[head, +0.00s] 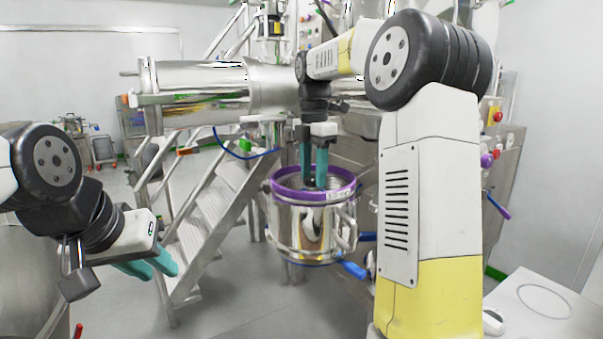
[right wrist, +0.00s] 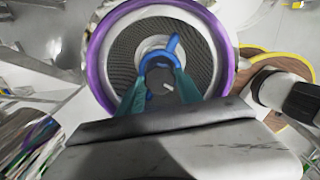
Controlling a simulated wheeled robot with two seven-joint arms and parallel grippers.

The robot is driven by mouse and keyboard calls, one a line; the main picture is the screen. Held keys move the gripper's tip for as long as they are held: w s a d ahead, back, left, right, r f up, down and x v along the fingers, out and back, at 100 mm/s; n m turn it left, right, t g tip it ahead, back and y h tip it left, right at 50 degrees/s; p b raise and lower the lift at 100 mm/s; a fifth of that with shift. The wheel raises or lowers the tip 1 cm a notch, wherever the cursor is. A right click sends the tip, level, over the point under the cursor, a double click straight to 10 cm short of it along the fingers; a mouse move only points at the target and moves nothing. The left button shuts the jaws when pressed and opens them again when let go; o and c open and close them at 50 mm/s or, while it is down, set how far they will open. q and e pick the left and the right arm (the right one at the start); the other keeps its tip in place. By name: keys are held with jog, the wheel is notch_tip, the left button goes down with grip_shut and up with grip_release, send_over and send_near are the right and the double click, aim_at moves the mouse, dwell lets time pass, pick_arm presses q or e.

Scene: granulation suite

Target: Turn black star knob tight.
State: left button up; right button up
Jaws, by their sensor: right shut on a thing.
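The black star knob (right wrist: 161,88) shows in the right wrist view as a dark shape at the middle of a round, ridged grey disc inside a purple-rimmed steel vessel. A blue curved part lies against it. My right gripper (right wrist: 160,92) has its teal fingers on either side of the knob and is shut on it; the fingers partly hide its outline. In the head view the right gripper (head: 314,185) points straight down into the vessel (head: 305,232), and the knob is hidden there. My left gripper (head: 158,270) is at the lower left, open and empty, away from the vessel.
Metal stairs (head: 205,215) stand left of the vessel. A large horizontal steel cylinder (head: 205,90) runs behind it. A blue-handled part (head: 353,269) juts out low at the vessel's right. A white surface (head: 545,300) lies at the lower right. The floor in front is clear.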

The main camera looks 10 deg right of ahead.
jog(key=m, duration=2.1)
jog(key=shift+m, duration=0.3)
jog(key=m, duration=0.4)
jog(key=shift+m, duration=0.3)
jog(key=m, duration=0.4)
jog(key=shift+r+m, duration=0.1)
jog(key=shift+m, duration=1.9)
